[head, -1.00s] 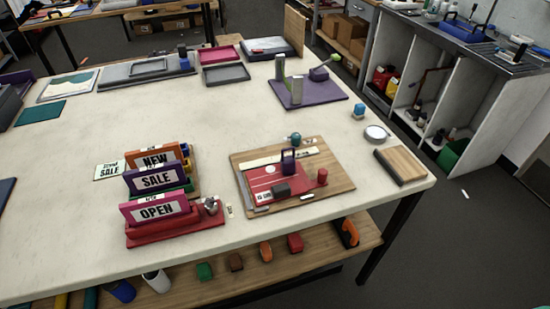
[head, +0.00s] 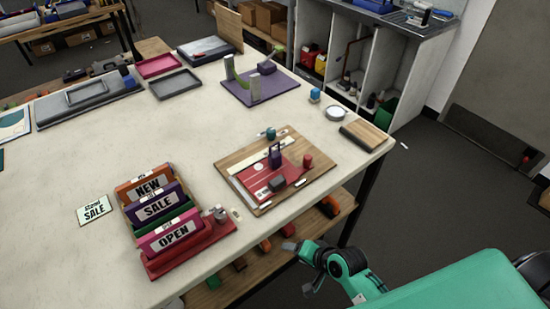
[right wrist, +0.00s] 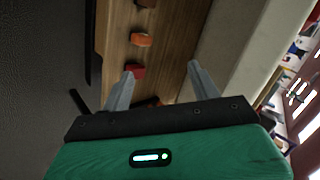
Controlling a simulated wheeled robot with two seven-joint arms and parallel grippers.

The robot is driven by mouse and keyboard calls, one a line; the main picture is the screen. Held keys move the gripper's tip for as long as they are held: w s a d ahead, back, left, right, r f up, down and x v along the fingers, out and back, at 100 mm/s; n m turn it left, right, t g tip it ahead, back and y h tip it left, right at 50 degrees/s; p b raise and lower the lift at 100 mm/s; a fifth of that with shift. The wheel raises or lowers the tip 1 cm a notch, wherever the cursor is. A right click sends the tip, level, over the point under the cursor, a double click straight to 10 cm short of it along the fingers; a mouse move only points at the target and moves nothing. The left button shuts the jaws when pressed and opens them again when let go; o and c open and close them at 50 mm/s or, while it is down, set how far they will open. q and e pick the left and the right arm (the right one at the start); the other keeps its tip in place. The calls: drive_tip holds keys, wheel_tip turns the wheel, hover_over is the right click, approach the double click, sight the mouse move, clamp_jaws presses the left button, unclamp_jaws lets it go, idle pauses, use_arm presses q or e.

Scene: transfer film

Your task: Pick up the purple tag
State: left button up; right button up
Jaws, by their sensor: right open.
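A small dark purple tag-like piece (head: 275,157) with a loop top stands upright on a red plate (head: 262,182) on a wooden board (head: 232,165). A purple SALE sign (head: 158,204) stands in a red rack (head: 200,245) between the orange NEW sign (head: 147,187) and the magenta OPEN sign (head: 168,237). I cannot tell for sure which purple piece is the tag. My right gripper (head: 299,268) is open and empty, beyond the table's front edge and apart from both. In the right wrist view its fingers (right wrist: 161,70) are spread over the lower shelf. My left gripper is not in view.
The white table (head: 100,270) has clear room around the rack and board. A lower wooden shelf (head: 345,205) under its edge holds several small coloured blocks. A purple mat (head: 275,92), a wooden block (head: 365,138) and a white round dish (head: 336,113) lie farther back.

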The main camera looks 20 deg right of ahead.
drive_tip(key=w+a+r+m+t+y, duration=0.25)
drive_tip(key=r+m, duration=0.25)
drive_tip(key=r, duration=0.8)
drive_tip(key=m+t+h, duration=0.1)
drive_tip(key=m+t, duration=0.6)
drive_tip(key=m, duration=1.1)
approach(275, 155)
drive_tip(key=shift+s+d+r+p, duration=0.4)
drive_tip(key=shift+s+r, duration=0.1)
drive_tip(key=shift+r, duration=0.25)
drive_tip(key=shift+w, duration=0.3)
drive_tip(key=p+x, duration=0.1)
drive_tip(key=x, duration=0.6)
drive_tip(key=shift+d, duration=0.1)
drive_tip(key=shift+f+x, duration=0.15)
drive_tip(key=shift+x, duration=0.9)
drive_tip(key=shift+f+x, duration=0.2)
drive_tip(key=shift+x, duration=0.85)
drive_tip(key=shift+f+x, duration=0.15)
drive_tip(key=shift+x, duration=0.85)
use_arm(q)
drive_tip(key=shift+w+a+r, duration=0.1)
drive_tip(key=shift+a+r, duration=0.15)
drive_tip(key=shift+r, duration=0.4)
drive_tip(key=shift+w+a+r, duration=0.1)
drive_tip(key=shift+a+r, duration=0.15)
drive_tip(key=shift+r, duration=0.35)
use_arm(e)
drive_tip(key=shift+s, duration=0.1)
